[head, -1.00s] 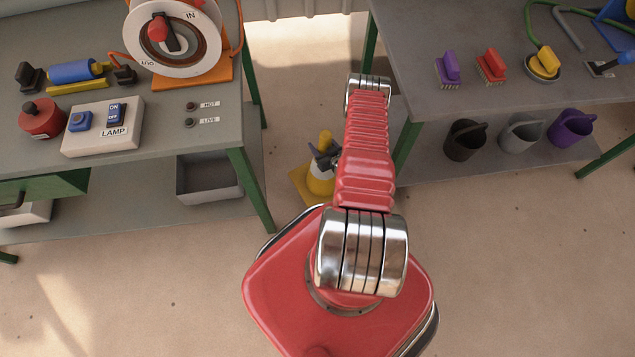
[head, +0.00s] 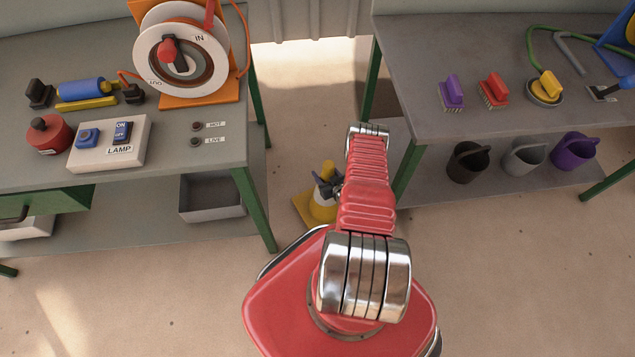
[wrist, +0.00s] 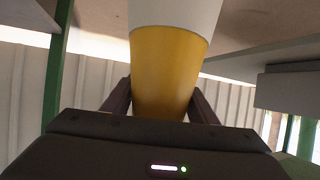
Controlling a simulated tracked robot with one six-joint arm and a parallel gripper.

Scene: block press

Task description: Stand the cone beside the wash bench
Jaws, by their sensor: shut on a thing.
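The cone (head: 319,211) is yellow with a white band and a flat yellow base. In the head view it is in the gap between the two benches, upright, partly covered by my arm. My dark gripper (head: 326,187) is shut around its upper part, below the tip. In the wrist view the cone (wrist: 170,70) fills the middle, with a finger on each side. I cannot tell whether its base touches the floor. The bench with brushes and buckets, seemingly the wash bench (head: 420,105), is on the right, apart from the cone.
The left bench (head: 215,165) carries a cable reel (head: 150,55) and a lamp switch box (head: 135,145). A grey bin (head: 212,205) sits on its lower shelf. Several buckets, one purple (head: 575,150), stand on the right bench's shelf. The floor in front of the right bench is clear.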

